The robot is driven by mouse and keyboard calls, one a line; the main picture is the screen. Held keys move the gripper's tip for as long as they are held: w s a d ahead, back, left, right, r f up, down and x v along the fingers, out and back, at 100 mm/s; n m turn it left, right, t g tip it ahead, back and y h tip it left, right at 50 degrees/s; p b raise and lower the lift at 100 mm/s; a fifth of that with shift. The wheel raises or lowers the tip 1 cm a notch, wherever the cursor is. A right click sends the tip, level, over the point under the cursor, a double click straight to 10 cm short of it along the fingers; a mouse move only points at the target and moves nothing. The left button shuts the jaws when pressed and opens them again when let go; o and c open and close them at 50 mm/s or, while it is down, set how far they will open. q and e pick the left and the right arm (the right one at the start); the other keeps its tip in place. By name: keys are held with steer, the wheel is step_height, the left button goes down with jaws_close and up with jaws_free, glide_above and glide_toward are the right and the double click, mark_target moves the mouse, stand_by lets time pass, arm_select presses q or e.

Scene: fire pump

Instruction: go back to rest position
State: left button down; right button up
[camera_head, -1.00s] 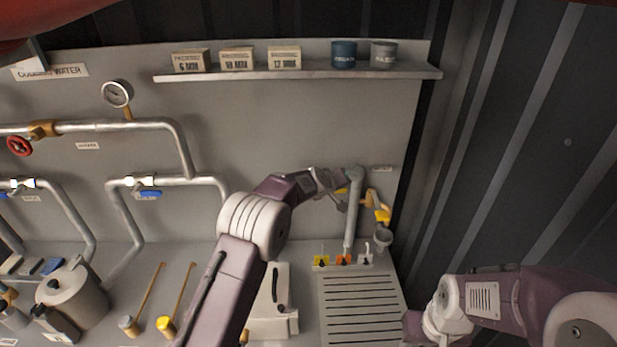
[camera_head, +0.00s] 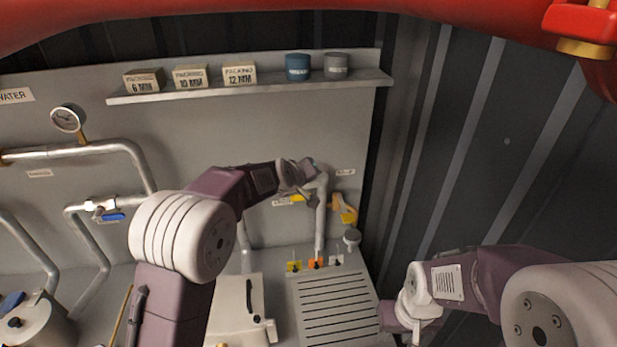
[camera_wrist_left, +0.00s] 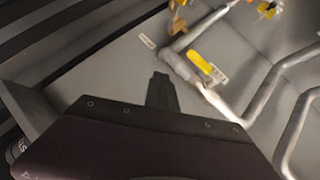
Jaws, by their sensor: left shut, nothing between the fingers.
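My left arm reaches up from the lower middle of the head view toward the grey wall panel. Its wrist end lies in front of the upright grey pipe with yellow handles (camera_head: 320,215), and the fingers there are too small to make out. In the left wrist view my left gripper (camera_wrist_left: 161,92) shows as a dark shut finger pair, empty, with pipes and a yellow lever (camera_wrist_left: 200,62) beyond it. My right arm comes in from the right. My right gripper (camera_head: 398,322) is low, just right of the slotted drain plate (camera_head: 335,308), and its fingers are not clear.
A shelf (camera_head: 250,88) with packing boxes and two tins runs above. Pipes with a gauge (camera_head: 68,118) are on the left. A white box (camera_head: 238,312) and a pot (camera_head: 35,325) stand on the counter. A dark ribbed wall (camera_head: 480,150) is at right.

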arm_select(q)
steer(key=s+a+f+g+y+b, duration=0.1)
steer(key=s+a+f+b, duration=0.35)
steer(key=f+b, duration=0.25)
steer(key=s+a+f+y+b, duration=0.1)
steer(key=s+a+f+b, duration=0.3)
steer(key=a+f+b, duration=0.25)
steer(key=s+a+f+m+g+b, duration=0.1)
steer(key=s+f+g, duration=0.1)
steer(key=s+f, duration=0.4)
steer(key=s+a+f+m+g+y+b, duration=0.1)
steer(key=s+f, duration=0.5)
steer(key=s, duration=0.6)
steer(key=s+a+f+m+g+b, duration=0.1)
steer(key=s+a+f+m+g, duration=0.2)
steer(key=s, duration=0.6)
step_height(320, 180, down, 4)
steer(key=shift+s+r+g, duration=0.15)
steer(key=shift+r+g, duration=0.1)
steer(key=shift+g, duration=0.85)
